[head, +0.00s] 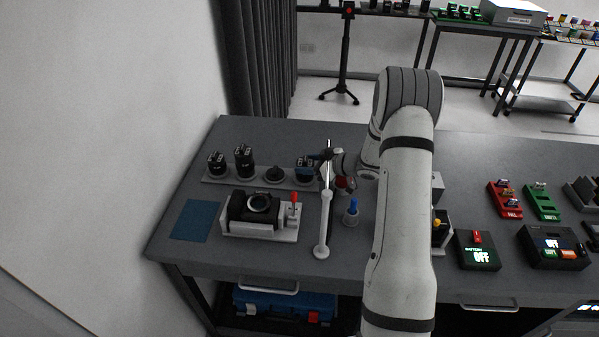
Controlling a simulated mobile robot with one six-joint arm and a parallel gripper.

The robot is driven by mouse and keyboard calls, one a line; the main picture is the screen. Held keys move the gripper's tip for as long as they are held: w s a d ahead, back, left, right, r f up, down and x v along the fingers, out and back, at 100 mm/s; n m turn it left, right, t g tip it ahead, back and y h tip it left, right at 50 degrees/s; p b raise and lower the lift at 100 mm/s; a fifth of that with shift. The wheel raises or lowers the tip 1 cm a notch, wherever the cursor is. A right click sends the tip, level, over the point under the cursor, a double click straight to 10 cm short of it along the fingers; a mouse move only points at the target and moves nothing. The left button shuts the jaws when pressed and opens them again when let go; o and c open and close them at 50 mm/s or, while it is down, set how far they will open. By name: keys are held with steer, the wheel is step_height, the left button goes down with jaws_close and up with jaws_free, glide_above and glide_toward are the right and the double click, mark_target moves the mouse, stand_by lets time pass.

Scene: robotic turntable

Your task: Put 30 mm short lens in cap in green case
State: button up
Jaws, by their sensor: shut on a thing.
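A grey rack (222,181) at the back left of the table holds dark lenses with pale marks on top: a short one (217,165) at the left end, a taller one (244,163) beside it and another (304,171) at the right end. A low black round piece (275,175), perhaps a cap, sits between them. My gripper (318,163) is at the rack's right end, shut on the right-end lens as far as I can see; the post and arm partly hide the grip. Lens sizes are unreadable. I cannot make out a green case for certain.
A black camera (254,210) sits in a grey cradle with a red lever. A white post (325,225) stands close to my gripper. A blue-topped piece (351,211), red tray (505,200), green tray (541,203) and OFF boxes (478,252) stand to the right.

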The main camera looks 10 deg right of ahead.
steer(key=shift+c, duration=0.9)
steer(key=shift+r, duration=0.15)
